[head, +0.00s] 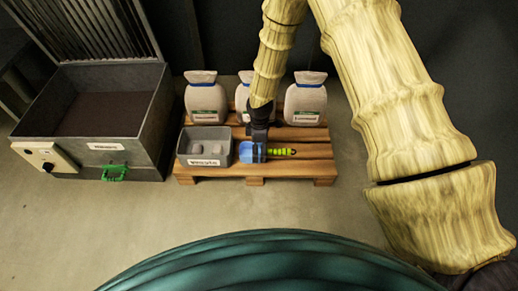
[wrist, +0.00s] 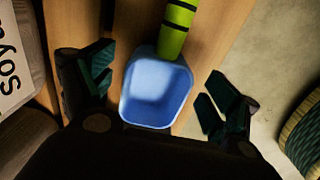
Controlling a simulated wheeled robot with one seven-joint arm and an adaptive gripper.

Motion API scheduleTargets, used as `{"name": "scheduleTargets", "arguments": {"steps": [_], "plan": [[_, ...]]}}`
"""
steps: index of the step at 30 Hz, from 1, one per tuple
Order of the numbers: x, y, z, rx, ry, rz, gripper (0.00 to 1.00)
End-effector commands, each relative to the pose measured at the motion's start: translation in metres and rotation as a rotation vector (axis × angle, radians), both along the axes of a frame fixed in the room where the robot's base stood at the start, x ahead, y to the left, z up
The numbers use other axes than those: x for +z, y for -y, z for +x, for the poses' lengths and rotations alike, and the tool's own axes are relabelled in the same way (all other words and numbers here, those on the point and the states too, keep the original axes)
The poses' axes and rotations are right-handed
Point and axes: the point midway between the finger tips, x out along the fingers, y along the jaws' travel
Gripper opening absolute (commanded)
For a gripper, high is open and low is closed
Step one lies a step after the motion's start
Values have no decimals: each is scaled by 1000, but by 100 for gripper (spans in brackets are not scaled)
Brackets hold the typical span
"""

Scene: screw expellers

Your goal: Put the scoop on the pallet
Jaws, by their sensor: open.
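The scoop (head: 247,153) has a blue bowl and a green handle with black bands. It lies on the wooden pallet (head: 305,168), in front of the sacks, with its handle pointing right in the head view. My gripper (head: 259,152) is over the scoop's bowl. In the wrist view the blue scoop bowl (wrist: 157,90) sits between the two spread fingers of my gripper (wrist: 160,95), apart from both. The fingers are open and hold nothing. The far end of the handle is cut off in the wrist view.
A grey bin (head: 205,161) with a label and a few pale lumps stands on the pallet left of the scoop. Several white sacks (head: 305,99) stand along the pallet's back. A metal machine box (head: 115,145) with a green handle stands to the left. The floor in front is clear.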

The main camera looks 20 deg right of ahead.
Motion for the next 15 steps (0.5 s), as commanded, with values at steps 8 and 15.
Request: {"name": "scheduleTargets", "arguments": {"steps": [8, 15], "plan": [[49, 0, 0, 0, 0, 0, 88], [86, 0, 0, 0, 0, 1, 88]]}}
